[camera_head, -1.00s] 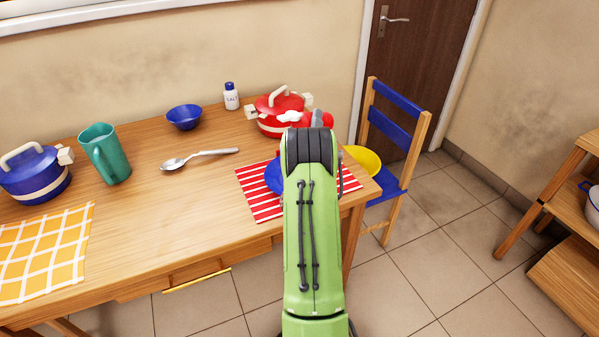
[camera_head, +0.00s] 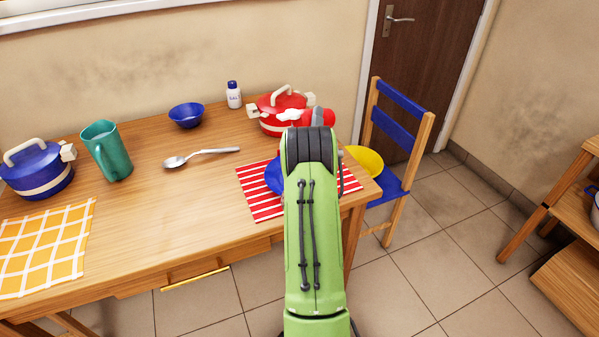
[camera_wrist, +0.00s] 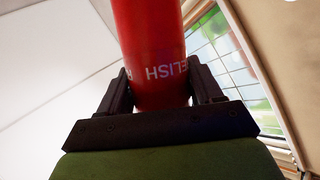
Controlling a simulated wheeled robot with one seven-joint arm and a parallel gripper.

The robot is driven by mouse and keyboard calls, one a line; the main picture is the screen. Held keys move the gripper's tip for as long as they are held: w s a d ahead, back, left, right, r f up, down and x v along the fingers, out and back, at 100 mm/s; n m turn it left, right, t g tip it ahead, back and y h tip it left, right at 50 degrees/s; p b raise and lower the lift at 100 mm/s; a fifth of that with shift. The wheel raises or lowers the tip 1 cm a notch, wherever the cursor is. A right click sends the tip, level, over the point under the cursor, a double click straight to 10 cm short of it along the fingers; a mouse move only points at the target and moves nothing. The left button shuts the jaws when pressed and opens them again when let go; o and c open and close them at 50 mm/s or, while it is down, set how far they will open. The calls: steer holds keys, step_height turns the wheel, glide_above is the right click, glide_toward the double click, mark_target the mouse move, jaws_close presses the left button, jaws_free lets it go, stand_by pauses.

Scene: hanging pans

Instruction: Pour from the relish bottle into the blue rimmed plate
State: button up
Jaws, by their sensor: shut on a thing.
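The relish bottle (camera_wrist: 152,40) is red with white lettering. In the wrist view it stands between the two dark fingers of my gripper (camera_wrist: 160,82), which is shut on it. In the head view a red part of the bottle (camera_head: 327,115) shows just above my arm's end, lying tilted near the red pot; my arm hides the rest. A blue plate (camera_head: 272,177) lies on the red-striped mat, and only its left edge shows beside my arm. My gripper is above and beyond that plate's area. Whether anything is on the plate is hidden.
A red pot (camera_head: 270,120) stands behind the striped mat (camera_head: 262,205). A salt bottle (camera_head: 234,97), blue bowl (camera_head: 187,115), spoon (camera_head: 200,156), green pitcher (camera_head: 108,152) and blue pot (camera_head: 38,178) are further left. A yellow dish (camera_head: 366,160) is right of my arm, near a chair (camera_head: 398,115).

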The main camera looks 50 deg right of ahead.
steer(key=shift+d+r+n+t, duration=0.15)
steer(key=shift+r+n+t, duration=0.95)
steer(key=shift+r+n, duration=0.2)
stand_by(1.5)
